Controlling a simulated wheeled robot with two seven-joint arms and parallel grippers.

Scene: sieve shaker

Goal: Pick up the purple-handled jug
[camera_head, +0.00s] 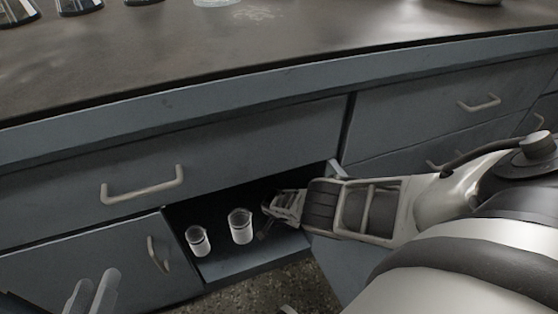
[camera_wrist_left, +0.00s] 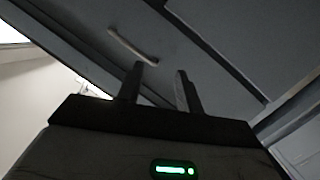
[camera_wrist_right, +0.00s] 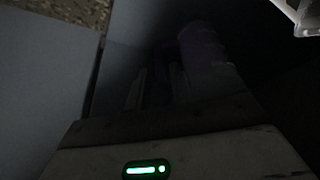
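A dark purple shape, probably the purple-handled jug (camera_wrist_right: 208,55), shows dimly in the right wrist view, just beyond and beside the right-hand finger. I cannot make it out in the head view, and its full outline is lost in shadow. My right gripper (camera_head: 268,214) reaches into the open cupboard. Its fingers (camera_wrist_right: 157,85) stand apart with only darkness visible between them. I cannot tell whether a finger touches the purple shape. My left gripper (camera_head: 92,292) is at the lower left of the head view, in front of the cabinets. Its fingers (camera_wrist_left: 160,85) are apart and empty.
Two white-labelled containers (camera_head: 241,227) (camera_head: 199,241) stand in the cupboard, left of my right gripper. The cupboard side and open door edge (camera_head: 335,172) lie close to my right arm. A closed drawer (camera_head: 250,150) is above. Glassware (camera_head: 80,5) stands on the worktop.

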